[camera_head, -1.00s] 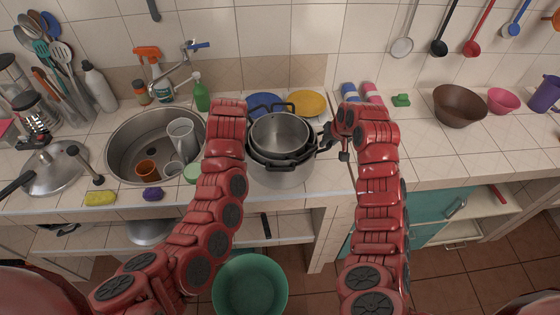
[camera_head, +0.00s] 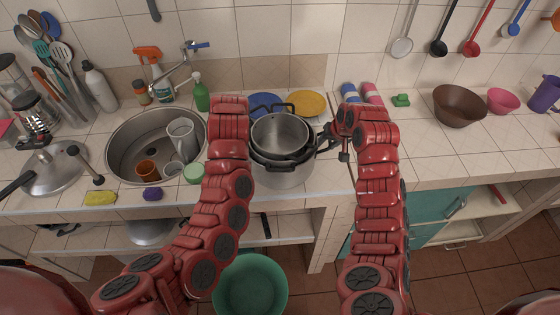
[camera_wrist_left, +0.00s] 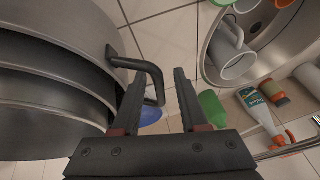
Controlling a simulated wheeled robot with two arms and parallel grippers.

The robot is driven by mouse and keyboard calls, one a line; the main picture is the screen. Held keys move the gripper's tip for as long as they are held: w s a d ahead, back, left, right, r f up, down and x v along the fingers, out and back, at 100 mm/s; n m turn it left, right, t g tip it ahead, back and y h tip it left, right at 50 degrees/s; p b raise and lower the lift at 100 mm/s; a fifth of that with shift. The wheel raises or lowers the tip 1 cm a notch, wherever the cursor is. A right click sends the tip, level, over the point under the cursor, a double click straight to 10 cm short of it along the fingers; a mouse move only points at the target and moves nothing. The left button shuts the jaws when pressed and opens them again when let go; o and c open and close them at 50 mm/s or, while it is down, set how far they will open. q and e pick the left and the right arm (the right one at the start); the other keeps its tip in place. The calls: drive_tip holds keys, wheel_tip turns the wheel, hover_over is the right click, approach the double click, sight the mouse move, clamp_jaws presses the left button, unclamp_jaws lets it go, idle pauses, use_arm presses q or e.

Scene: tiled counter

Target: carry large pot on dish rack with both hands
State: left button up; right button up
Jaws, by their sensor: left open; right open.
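A stack of nested steel pots (camera_head: 281,176) with black handles stands at the counter's front, between my two arms. The largest pot is the outer, lowest one. In the left wrist view the stack's curved walls (camera_wrist_left: 45,85) fill the left side, and a black handle (camera_wrist_left: 152,72) reaches in at the fingertips of my open left gripper (camera_wrist_left: 160,82). My left gripper is hidden behind its own arm in the head view. My right gripper (camera_head: 328,140) is open at the right side of the stack; whether it touches a handle is unclear. I cannot make out a dish rack.
A sink (camera_head: 125,148) with cups lies left of the pots. Blue (camera_head: 262,101) and yellow (camera_head: 307,103) plates and a green bottle (camera_head: 201,93) are behind. The counter right of my right arm is mostly clear up to a brown bowl (camera_head: 459,106). A green tub (camera_head: 250,288) is below.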

drive_tip(key=shift+r, duration=0.25)
use_arm(q)
drive_tip(key=v, duration=0.5)
drive_tip(key=shift+s+r, duration=0.1)
drive_tip(key=shift+r, duration=0.15)
use_arm(e)
drive_tip(key=v, duration=1.1)
drive_tip(key=shift+s+r, duration=0.15)
drive_tip(key=shift+r, duration=0.1)
use_arm(q)
drive_tip(key=shift+s+f, duration=0.1)
use_arm(e)
drive_tip(key=shift+s+d+f, duration=0.1)
